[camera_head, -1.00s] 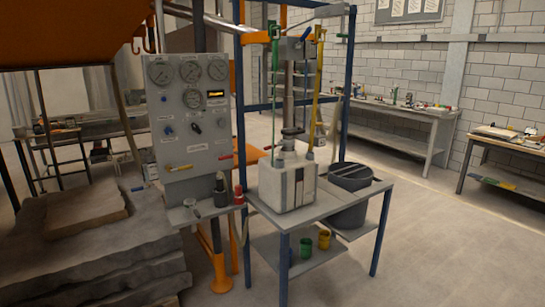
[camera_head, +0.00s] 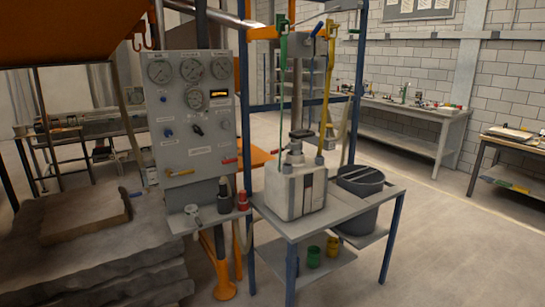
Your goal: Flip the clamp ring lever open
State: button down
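A pale box-shaped unit (camera_head: 295,190) with a grey vertical column (camera_head: 296,85) stands on a blue-legged bench. A dark ring-like collar (camera_head: 302,134) sits around the column just above the box. It may be the clamp ring, but it is too small to make out a lever or its position. A green strap or tube (camera_head: 282,75) and a yellow one (camera_head: 328,85) hang on either side of the column. My gripper cannot be made out in this view.
A gauge panel (camera_head: 194,110) with red and yellow handles stands left of the bench (camera_head: 350,212). A dark bucket (camera_head: 360,195) is at the bench's right. Rough stone slabs (camera_head: 110,250) fill the lower left. The floor at right is clear.

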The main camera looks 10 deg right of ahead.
aim_at(277, 151)
jog(key=u, duration=0.6)
jog(key=i, duration=1.25)
jog(key=u, duration=0.2)
